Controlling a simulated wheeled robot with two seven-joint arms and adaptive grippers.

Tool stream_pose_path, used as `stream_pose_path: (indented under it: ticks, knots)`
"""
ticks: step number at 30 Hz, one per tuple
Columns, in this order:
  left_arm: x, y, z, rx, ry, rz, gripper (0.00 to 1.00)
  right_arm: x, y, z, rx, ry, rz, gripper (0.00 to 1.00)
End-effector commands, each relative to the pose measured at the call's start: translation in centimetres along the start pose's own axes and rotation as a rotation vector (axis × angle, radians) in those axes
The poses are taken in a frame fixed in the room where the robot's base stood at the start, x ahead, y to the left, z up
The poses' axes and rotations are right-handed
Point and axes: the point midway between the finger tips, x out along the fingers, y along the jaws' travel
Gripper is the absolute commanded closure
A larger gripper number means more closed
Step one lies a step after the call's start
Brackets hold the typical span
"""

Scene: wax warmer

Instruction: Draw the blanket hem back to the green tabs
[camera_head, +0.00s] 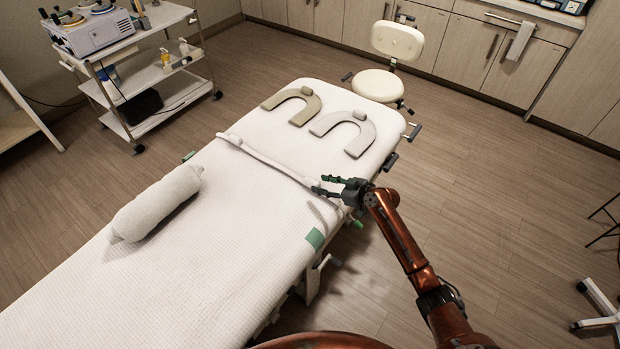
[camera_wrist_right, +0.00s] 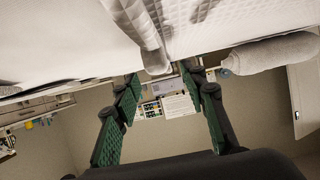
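The white blanket (camera_head: 215,235) covers the near part of the treatment bed. Its rolled hem (camera_head: 265,158) runs across the bed, and in the right wrist view the hem (camera_wrist_right: 154,58) ends ahead of the fingertips. One green tab (camera_head: 315,238) lies at the bed's right edge, nearer than the hem. Another green tab (camera_head: 188,156) shows at the left edge. My right gripper (camera_head: 322,186) is at the hem's right end. In the right wrist view its fingers (camera_wrist_right: 160,78) are apart, with no clear grip on the hem. My left gripper is not in view.
A white bolster (camera_head: 157,203) lies on the blanket at left. Two U-shaped pads, one beige (camera_head: 292,104) and one grey (camera_head: 343,130), lie at the far end. A stool (camera_head: 378,84) stands behind the bed, and a trolley (camera_head: 150,75) stands at left.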

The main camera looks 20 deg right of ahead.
Motion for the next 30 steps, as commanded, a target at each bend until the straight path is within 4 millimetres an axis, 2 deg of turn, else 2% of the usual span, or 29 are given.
stream_pose_path:
  ticks: [3, 6, 8, 12, 18, 21, 23, 30]
  knots:
    - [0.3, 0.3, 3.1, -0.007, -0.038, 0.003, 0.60, 1.8, 0.2, 0.3, 0.005, 0.000, 0.003, 0.61]
    - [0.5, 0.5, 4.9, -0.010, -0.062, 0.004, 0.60, 3.2, 0.3, 0.4, 0.005, -0.001, 0.005, 0.61]
    - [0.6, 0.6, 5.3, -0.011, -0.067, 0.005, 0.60, 4.0, 0.3, 0.4, 0.005, -0.001, 0.006, 0.61]
    - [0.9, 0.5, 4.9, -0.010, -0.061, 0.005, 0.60, 5.3, 0.4, 0.3, 0.003, -0.001, 0.007, 0.61]
    - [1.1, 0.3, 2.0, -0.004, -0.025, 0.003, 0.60, 5.8, 0.3, 0.2, 0.002, -0.001, 0.006, 0.61]
    - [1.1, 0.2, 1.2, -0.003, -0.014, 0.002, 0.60, 5.9, 0.1, 0.2, 0.001, -0.001, 0.004, 0.61]
    - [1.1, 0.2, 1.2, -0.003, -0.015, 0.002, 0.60, 5.9, 0.1, 0.1, 0.002, -0.001, 0.004, 0.62]
    - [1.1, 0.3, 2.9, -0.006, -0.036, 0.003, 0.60, 5.9, 0.1, 0.2, 0.002, -0.001, 0.004, 0.78]
